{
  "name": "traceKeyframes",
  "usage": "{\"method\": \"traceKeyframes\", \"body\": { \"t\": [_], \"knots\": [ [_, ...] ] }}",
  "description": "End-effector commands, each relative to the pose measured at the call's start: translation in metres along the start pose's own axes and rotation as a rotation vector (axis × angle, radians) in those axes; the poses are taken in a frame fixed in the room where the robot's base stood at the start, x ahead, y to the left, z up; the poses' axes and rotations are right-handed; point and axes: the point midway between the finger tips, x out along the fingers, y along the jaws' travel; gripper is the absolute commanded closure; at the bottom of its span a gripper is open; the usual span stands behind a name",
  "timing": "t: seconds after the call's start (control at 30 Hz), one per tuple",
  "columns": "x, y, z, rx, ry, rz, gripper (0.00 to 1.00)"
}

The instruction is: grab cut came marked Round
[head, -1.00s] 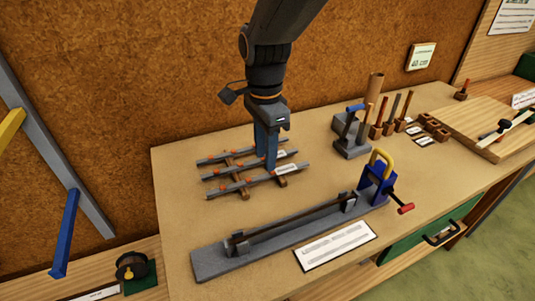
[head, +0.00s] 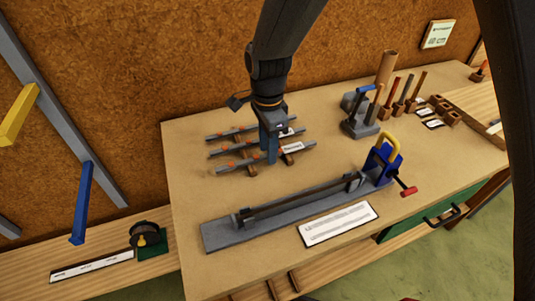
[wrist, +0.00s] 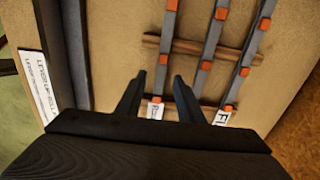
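Three grey cames with orange marks lie side by side on two wooden bars. The front came (head: 235,167) shows in the wrist view as the leftmost one (wrist: 166,45). A white tag beginning with "R" (wrist: 155,110) sits at its end; the rest of the word is unreadable. The far came (wrist: 254,45) has a tag starting "Fl" (wrist: 222,117). The middle came (wrist: 212,45) has no readable tag. My gripper (wrist: 160,88) is open, its fingers apart on either side of the front came's line near the tagged end. I cannot tell whether they touch it.
A long grey stretcher (head: 225,234) with a blue vise (head: 378,165) lies in front of the cames. A white card (head: 338,223) lies before it. Tools with wooden handles (head: 398,100) stand at the back right. Bare bench lies left of the cames.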

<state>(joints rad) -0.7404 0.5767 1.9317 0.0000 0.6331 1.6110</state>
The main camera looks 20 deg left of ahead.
Motion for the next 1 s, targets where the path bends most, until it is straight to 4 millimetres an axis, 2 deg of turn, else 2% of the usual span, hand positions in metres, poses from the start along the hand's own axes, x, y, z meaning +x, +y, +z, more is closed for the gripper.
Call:
{"method": "traceKeyframes", "body": {
  "t": [0.1,0.13,0.3,0.33,0.73,0.87,1.0],
  "knots": [
    [0.0,0.0,0.0,0.0,0.0,0.0,0.66],
    [0.0,0.0,0.0,0.0,0.0,0.0,0.69],
    [0.0,0.0,0.0,0.0,0.0,0.0,0.98],
    [0.0,0.0,0.0,0.0,0.0,0.0,1.0],
    [-0.007,-0.001,-0.001,0.0,0.0,-0.002,1.0],
    [-0.025,-0.002,-0.001,0.0,0.0,-0.005,1.0],
    [-0.052,-0.002,-0.001,0.0,0.0,-0.006,1.0]
  ]
}}
